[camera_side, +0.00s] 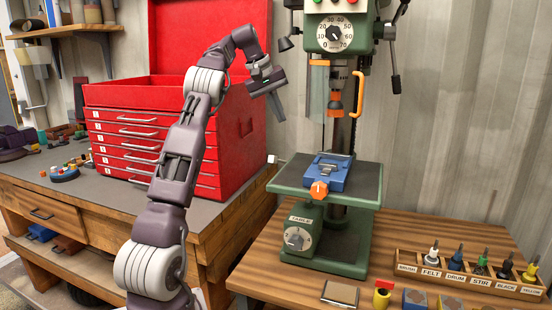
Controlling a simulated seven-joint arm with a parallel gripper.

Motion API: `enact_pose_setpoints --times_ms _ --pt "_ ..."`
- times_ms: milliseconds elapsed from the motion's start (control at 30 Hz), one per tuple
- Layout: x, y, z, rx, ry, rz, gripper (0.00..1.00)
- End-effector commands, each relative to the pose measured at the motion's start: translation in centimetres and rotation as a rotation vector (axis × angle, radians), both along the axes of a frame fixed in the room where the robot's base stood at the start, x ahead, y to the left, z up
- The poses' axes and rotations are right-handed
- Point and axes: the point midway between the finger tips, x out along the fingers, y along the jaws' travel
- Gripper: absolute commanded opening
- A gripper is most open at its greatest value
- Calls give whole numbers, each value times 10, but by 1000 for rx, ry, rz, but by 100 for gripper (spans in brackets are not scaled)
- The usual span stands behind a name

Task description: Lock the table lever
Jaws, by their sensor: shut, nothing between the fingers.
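The green drill press has a dark table (345,195) with a blue vise (333,170) on it. A small pale-tipped lever (273,159) sticks out at the table's left edge, and it looks like the table lever. Whether it is locked cannot be told. A dial marked TABLE (297,239) sits on the base below. My gripper (279,113) is shut and empty, pointing down in the air. In the picture it is above the lever and left of the drill head, apart from both.
A red tool chest (245,130) stands open on the left workbench, behind my arm. An orange knob (319,190) juts from the vise's front. A clear guard (319,90) hangs beside the chuck. A wooden rack (470,275) of labelled bottles stands at the lower right.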

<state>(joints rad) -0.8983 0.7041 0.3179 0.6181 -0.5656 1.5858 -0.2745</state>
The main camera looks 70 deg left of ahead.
Motion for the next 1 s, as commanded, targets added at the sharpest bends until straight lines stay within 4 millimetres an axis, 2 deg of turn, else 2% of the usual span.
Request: enact_pose_setpoints --times_ms 367,800,1000 --pt "-2 -2 -5 -1 -1 3 0" --pt "-18 -22 -60 0 0 0 0" --pt "-23 -28 -76 0 0 -1 0"
